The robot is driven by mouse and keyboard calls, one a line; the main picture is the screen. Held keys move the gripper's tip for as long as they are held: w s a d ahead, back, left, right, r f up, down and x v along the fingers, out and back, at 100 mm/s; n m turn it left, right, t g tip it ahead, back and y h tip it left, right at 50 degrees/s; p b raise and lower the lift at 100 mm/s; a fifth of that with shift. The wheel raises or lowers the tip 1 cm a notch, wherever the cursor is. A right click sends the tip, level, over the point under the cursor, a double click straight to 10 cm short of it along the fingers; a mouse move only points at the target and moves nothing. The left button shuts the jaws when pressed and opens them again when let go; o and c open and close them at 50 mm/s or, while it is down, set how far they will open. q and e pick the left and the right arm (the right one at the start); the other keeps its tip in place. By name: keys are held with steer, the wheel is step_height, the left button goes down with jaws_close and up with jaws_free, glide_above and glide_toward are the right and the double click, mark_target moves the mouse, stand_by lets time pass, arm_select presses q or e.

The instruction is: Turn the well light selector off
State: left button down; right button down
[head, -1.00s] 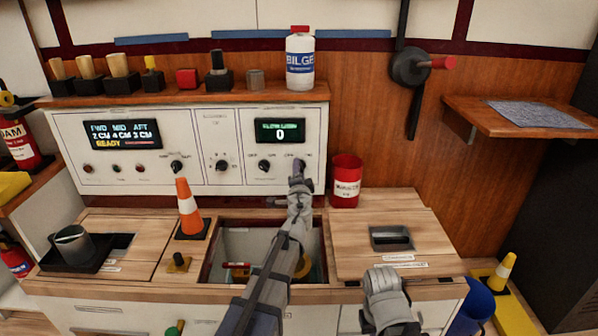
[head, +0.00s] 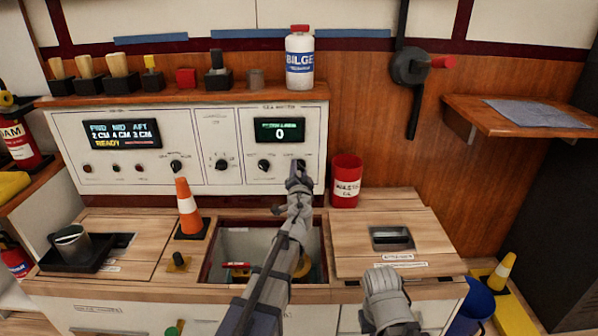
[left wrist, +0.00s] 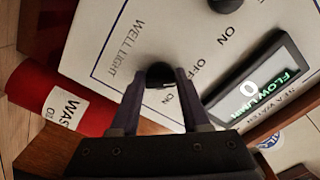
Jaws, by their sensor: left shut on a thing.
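The well light selector is a small black knob (left wrist: 160,74) on the white control panel, beside the printed words WELL LIGHT in the left wrist view. My left gripper (left wrist: 160,82) is shut on this knob, with one finger on each side. In the head view my left gripper (head: 299,172) reaches up to the lower right of the panel (head: 215,185) and mostly hides the knob. ON and OFF labels show near the knob in the wrist view. I cannot tell which way its pointer faces.
Other black knobs sit to the left, one of them the nearest knob (head: 264,165) under the green-lettered display (head: 279,130). A red waste can (head: 345,182) stands close to the right. An orange cone (head: 188,208) and an open well (head: 232,240) are in the counter below.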

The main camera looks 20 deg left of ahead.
arm_select(q)
steer(key=shift+c, duration=1.9)
jaws_free()
steer(key=v, duration=0.7)
steer(key=shift+s, duration=0.4)
steer(key=shift+d, duration=0.15)
